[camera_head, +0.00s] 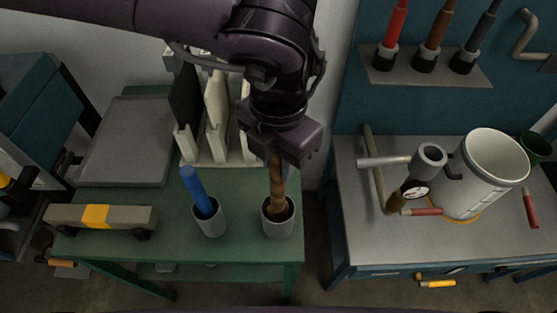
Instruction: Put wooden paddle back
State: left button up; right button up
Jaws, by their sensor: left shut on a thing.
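My left gripper (283,147) hangs over the green table and points down. It is shut on the upper part of the wooden paddle (277,187), a brown turned shaft. The paddle stands about upright, with its lower end inside a grey cup (279,225) near the table's right edge. The cup hides that lower end, and the gripper covers the top. A second grey cup (211,221) to the left holds a blue handle (196,188) that leans left. My right gripper does not show.
The green table (175,220) also bears a grey tray (125,150), a rack with upright boards (215,120) and a grey bar with a yellow band (97,216). A gap separates table and bench.

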pick_arm(q)
jog(key=shift+f, duration=0.75)
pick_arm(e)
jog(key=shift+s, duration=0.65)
pick_arm(q)
jog(key=shift+f, duration=0.15)
jog(key=o, duration=1)
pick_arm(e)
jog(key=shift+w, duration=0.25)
pick_arm(q)
jog(key=shift+r, duration=0.25)
notch_tip(320, 180, up, 12)
jog(key=shift+f, duration=0.1)
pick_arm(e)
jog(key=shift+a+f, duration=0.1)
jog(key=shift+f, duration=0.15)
